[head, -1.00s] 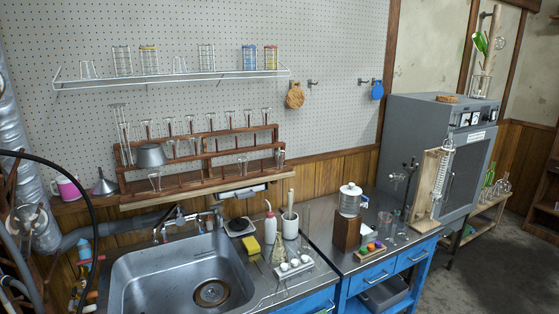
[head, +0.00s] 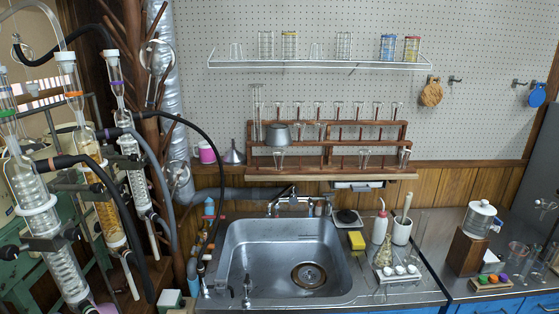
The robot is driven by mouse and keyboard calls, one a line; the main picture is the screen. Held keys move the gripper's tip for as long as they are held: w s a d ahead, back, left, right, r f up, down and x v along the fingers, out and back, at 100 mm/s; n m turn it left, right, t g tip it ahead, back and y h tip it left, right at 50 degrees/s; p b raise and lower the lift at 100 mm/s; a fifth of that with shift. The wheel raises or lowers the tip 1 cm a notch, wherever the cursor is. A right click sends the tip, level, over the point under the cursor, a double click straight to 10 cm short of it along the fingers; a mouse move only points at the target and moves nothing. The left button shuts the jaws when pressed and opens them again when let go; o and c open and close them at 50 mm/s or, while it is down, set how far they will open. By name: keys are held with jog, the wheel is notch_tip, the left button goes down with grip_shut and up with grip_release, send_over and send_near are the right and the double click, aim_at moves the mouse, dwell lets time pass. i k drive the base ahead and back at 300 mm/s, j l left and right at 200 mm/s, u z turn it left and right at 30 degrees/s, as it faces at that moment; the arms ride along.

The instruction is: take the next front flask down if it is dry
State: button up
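A stepped wooden drying rack (head: 330,128) stands on a shelf above the sink, with glassware upside down on its pegs. On its front row, clear glass pieces hang at the left (head: 279,159), near the middle right (head: 364,159) and at the right end (head: 404,158). They are too small to tell whether they are wet or dry. A grey metal vessel (head: 278,135) sits on the rack's left part. A small conical flask (head: 384,255) stands on the counter right of the sink. My gripper is not in view.
Tall glass condensers (head: 98,170) with hoses fill the left side. The steel sink (head: 235,252) is empty below the rack. A yellow sponge (head: 356,240), wash bottle (head: 380,228) and white jar (head: 402,230) crowd the counter. A wire shelf (head: 320,65) holds glassware above.

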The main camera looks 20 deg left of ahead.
aim_at(278, 155)
jog(key=i+j, duration=0.25)
jog(key=i, duration=0.2)
jog(key=i+j+u, duration=0.1)
jog(key=i+j, duration=0.15)
jog(key=i, duration=0.2)
jog(key=i+j, duration=0.2)
jog(key=i, duration=0.25)
jog(key=u, duration=0.05)
